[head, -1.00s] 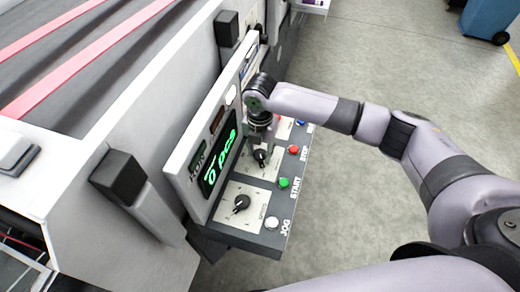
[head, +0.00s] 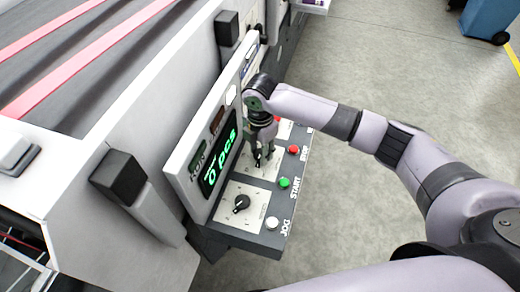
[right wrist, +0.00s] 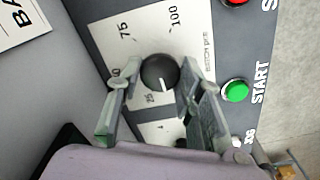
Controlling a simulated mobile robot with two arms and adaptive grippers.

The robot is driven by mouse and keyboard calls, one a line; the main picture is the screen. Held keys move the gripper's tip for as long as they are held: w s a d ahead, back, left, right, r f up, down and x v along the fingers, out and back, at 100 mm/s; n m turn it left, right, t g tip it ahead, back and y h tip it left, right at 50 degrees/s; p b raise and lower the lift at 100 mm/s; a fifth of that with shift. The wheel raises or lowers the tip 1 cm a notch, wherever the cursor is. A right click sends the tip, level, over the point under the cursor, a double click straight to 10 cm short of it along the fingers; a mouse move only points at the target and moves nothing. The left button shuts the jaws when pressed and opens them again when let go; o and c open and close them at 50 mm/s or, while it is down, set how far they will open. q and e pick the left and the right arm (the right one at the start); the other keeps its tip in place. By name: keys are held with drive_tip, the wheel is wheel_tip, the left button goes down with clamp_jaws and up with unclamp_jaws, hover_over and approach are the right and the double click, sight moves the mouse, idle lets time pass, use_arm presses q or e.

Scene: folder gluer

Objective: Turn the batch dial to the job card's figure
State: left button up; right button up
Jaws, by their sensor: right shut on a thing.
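The batch dial is a round black knob with a white pointer on a pale plate (head: 265,172). In the right wrist view the dial (right wrist: 158,72) has 25, 75 and 100 printed around it, and another figure is partly covered by a finger. Its pointer faces down toward the 25 side; the exact setting is hard to tell. My right gripper (right wrist: 155,85) has its fingers on both sides of the knob and is shut on it. In the head view my right gripper (head: 259,155) points down at the dial. My left gripper is out of view. I cannot read a job card.
A green display (head: 220,163) reads "0 pcs" on the upright panel. A second black knob (head: 241,203) sits nearer on the console. Green START (head: 284,183), red STOP (head: 293,149) and white JOG (head: 271,222) buttons line the outer edge. Open floor lies right.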

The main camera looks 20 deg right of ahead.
drive_tip(key=m, duration=0.4)
drive_tip(key=shift+m, duration=0.3)
drive_tip(key=m, duration=0.3)
drive_tip(key=shift+m, duration=0.3)
drive_tip(key=m, duration=1.4)
drive_tip(key=shift+m, duration=0.3)
drive_tip(key=m, duration=0.4)
drive_tip(key=shift+m, duration=1.7)
drive_tip(key=shift+w+r, duration=0.1)
